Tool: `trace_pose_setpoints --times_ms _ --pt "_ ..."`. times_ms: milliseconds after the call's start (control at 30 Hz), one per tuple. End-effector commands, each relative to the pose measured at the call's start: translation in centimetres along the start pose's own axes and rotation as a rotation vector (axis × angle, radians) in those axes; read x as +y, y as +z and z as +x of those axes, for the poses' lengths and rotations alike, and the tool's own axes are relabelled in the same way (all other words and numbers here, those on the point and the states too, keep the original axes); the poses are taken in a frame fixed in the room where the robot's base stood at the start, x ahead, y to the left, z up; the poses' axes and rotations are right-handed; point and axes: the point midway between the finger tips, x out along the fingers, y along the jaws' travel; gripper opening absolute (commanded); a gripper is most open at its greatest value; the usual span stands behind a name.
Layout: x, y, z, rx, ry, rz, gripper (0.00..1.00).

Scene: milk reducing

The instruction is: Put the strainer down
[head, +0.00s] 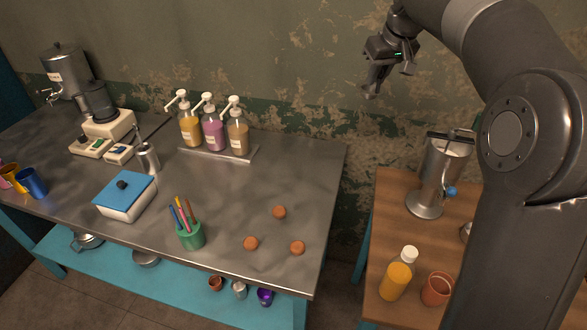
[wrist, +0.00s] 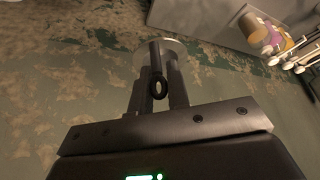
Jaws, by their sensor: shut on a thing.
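My gripper (head: 376,82) is high in front of the back wall, above the gap between the two tables. In the wrist view it is shut on the strainer's dark handle (wrist: 158,85), which ends in a ring between the fingers. A pale round part, apparently the strainer's bowl, shows just beyond the fingertips, mostly hidden by them and the handle. In the head view the strainer cannot be made out clearly. It is held in the air, clear of both tables.
The right wooden table holds a tall metal urn (head: 428,185), an orange bottle (head: 396,278) and a terracotta cup (head: 436,290). The metal counter (head: 300,175) has pump bottles, a blue-lidded box (head: 125,196), a pen cup (head: 190,236) and round brown pieces. Its right back area is bare.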

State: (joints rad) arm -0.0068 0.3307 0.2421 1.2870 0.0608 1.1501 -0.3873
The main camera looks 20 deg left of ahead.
Motion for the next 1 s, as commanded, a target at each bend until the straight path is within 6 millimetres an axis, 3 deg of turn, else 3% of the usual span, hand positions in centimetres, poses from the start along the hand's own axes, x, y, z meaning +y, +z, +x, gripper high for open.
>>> trace_pose_setpoints --times_ms 100,367,667,900,1000 --pt "-3.2 -1.9 0.9 0.008 -0.037 -0.072 0.0" --pt "-8.2 -4.4 2.0 0.019 -0.094 -0.181 0.0" --pt "-7.9 -1.7 7.5 0.015 -0.091 -0.173 0.0" --pt "-8.0 1.4 14.8 0.012 -0.092 -0.172 0.0" --pt "-8.0 2.3 16.9 0.015 -0.091 -0.173 0.0"
